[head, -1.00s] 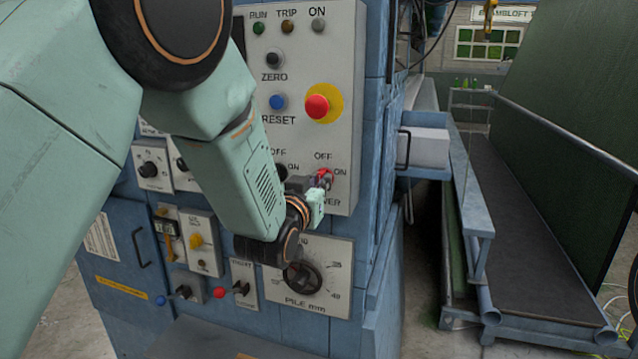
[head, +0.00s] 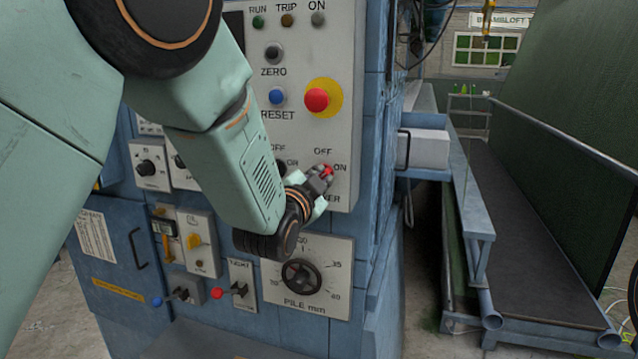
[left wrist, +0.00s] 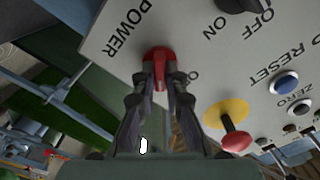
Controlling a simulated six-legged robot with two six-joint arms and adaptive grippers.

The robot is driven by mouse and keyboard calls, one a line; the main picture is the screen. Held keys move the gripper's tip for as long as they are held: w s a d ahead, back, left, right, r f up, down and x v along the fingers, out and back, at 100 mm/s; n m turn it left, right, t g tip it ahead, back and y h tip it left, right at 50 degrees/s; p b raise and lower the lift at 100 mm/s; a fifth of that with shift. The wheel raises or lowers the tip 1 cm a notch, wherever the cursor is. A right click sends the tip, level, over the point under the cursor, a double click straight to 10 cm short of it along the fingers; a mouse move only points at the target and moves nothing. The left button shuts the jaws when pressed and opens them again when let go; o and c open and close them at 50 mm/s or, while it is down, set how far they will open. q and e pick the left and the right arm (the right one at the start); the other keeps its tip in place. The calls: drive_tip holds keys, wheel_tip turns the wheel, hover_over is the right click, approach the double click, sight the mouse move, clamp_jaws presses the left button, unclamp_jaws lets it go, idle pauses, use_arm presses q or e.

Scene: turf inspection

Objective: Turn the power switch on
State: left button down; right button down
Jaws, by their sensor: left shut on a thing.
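The power switch is a red rotary knob (head: 328,170) low on the right of the grey control panel (head: 345,130), with OFF above it and ON to its right. In the left wrist view the red knob (left wrist: 158,62) sits between my two fingers, beside the POWER label. My left gripper (head: 322,180) is shut on the knob, its fingers on either side of it. It partly hides the knob and the POWER label in the head view. The ON lamp (head: 318,19) at the top of the panel looks grey. My right gripper does not show.
A red emergency button on a yellow disc (head: 317,100) stands out above the knob. A blue RESET button (head: 277,97) is to its left. The PILE mm dial (head: 301,277) lies below my gripper. A railed conveyor (head: 540,230) is at the right.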

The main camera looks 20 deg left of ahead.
use_arm(q)
drive_tip(key=shift+f+m+b, duration=0.1)
drive_tip(key=shift+m+b, duration=1)
drive_tip(key=shift+m, duration=3.1)
drive_tip(key=c, duration=1.4)
unclamp_jaws()
drive_tip(key=shift+d, duration=0.1)
drive_tip(key=s, duration=1.2)
drive_tip(key=shift+a, duration=0.25)
